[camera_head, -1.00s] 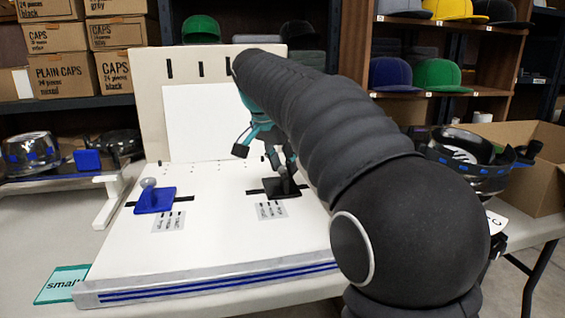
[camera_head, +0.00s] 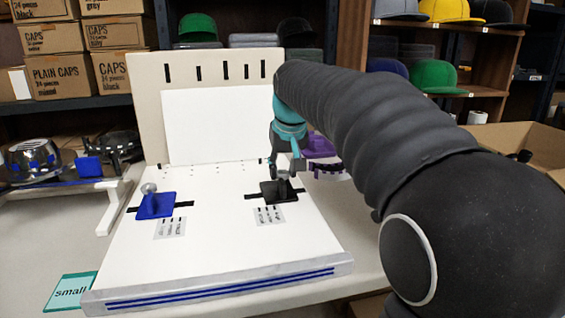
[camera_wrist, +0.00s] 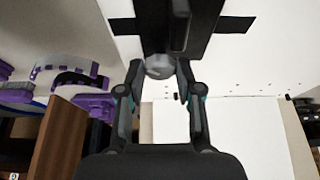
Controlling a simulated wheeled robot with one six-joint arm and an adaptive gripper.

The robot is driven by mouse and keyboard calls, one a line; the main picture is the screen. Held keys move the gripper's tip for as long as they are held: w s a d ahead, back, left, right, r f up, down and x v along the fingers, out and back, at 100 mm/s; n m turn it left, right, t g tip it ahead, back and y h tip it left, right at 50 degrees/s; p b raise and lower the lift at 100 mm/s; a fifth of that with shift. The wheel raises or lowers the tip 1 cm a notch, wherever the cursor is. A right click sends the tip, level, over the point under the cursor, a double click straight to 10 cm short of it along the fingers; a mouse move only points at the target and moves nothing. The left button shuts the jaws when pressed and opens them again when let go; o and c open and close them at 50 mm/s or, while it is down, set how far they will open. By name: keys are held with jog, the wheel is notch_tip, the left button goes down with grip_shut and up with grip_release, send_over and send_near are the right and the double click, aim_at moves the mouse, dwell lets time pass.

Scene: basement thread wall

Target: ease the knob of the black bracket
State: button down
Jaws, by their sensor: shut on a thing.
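The black bracket (camera_head: 279,195) lies flat on the right side of the white board, over a black slot strip. Its grey knob (camera_wrist: 158,66) shows between my two fingers in the wrist view. My gripper (camera_head: 284,178) stands over the black bracket, pointing down, and is shut on the knob. In the head view the fingers hide most of the knob. In the wrist view the gripper (camera_wrist: 160,75) has one finger on each side of the knob, and the dark bracket (camera_wrist: 155,15) is behind it.
A blue bracket (camera_head: 156,206) with a grey knob sits on the board's left side. Printed labels lie before both brackets. A teal "small" card (camera_head: 70,291) lies at the board's front left corner. A purple thing (camera_head: 322,150) stands behind my gripper. The board's front is clear.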

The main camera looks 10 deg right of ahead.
jog(key=n, duration=0.2)
jog(key=n+y+p, duration=0.1)
jog(key=n, duration=0.1)
jog(key=n+y+p, duration=0.1)
jog(key=shift+w+d+n+g, duration=0.1)
jog(key=shift+d+n+g, duration=0.15)
jog(key=shift+n+g, duration=0.15)
dwell(0.4)
jog(key=c, duration=0.8)
grip_release()
jog(key=shift+o, duration=0.2)
jog(key=v, duration=1.2)
jog(key=shift+d, duration=0.2)
jog(key=shift+f, duration=0.1)
